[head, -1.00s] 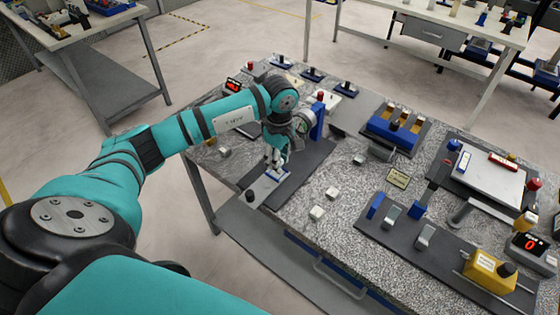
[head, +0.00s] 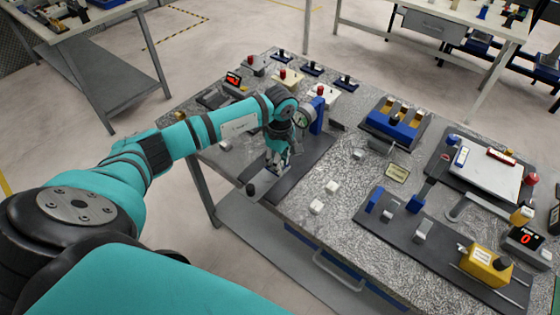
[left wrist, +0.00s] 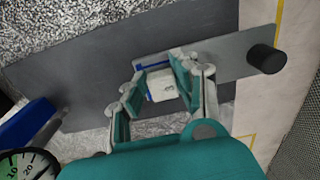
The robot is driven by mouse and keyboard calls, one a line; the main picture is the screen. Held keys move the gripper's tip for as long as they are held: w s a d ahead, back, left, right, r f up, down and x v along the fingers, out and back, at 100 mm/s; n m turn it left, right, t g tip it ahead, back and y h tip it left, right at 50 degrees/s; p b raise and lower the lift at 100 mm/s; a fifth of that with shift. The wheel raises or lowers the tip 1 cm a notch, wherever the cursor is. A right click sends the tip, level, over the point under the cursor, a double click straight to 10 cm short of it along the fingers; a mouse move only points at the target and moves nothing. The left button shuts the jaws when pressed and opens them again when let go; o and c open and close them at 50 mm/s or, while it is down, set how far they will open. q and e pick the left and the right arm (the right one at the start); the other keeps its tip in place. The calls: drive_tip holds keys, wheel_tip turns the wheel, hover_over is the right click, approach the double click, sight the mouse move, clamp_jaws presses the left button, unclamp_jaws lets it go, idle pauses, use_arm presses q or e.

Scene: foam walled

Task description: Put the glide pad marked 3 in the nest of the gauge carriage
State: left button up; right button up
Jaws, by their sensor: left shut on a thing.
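My left gripper (head: 277,170) is shut on a small white pad (left wrist: 163,87). The pad carries a faint dark mark that I cannot read for certain. The gauge carriage (left wrist: 226,56) is a grey bar with a black knob (left wrist: 266,59) at one end; the bar also shows in the head view (head: 266,184). The pad is over the carriage, by a blue edge of the nest (left wrist: 150,66). The fingers hide most of the nest, and I cannot tell whether the pad touches its floor. My right gripper is not in view.
A dial gauge (head: 306,117) on a blue post (head: 318,117) stands just behind my left gripper. Loose white pads (head: 316,207) (head: 332,187) lie on the speckled bench to the right. A dark panel with a yellow block (head: 486,266) is farther right.

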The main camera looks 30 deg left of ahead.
use_arm(q)
drive_tip(key=shift+f, duration=0.25)
drive_tip(key=o, duration=1)
